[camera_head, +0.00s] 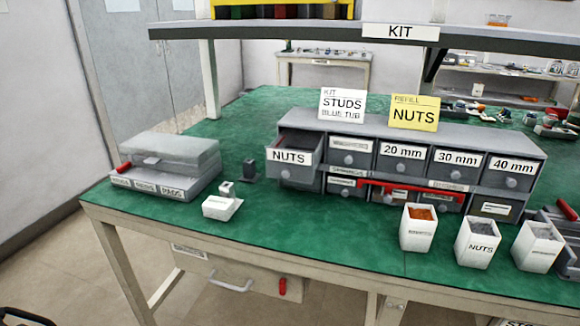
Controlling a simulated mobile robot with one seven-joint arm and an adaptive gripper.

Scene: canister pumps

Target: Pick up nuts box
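A white open-topped box labelled NUTS (477,250) stands upright near the front edge of the green bench, right of centre. Grey contents show at its top. A drawer labelled NUTS (290,157) is pulled out at the upper left of the grey drawer cabinet (420,135). A yellow card reading REFILL NUTS (414,112) stands on top of the cabinet. My gripper is not visible. Only a small dark shape shows at the bottom left corner, and I cannot tell what it is.
White boxes stand left (418,232) and right (537,250) of the NUTS box. The cabinet is close behind. A shelf labelled KIT (400,32) hangs above. Trays (165,170) and a small white object (222,205) sit left. The green bench (330,240) is clear in front-centre.

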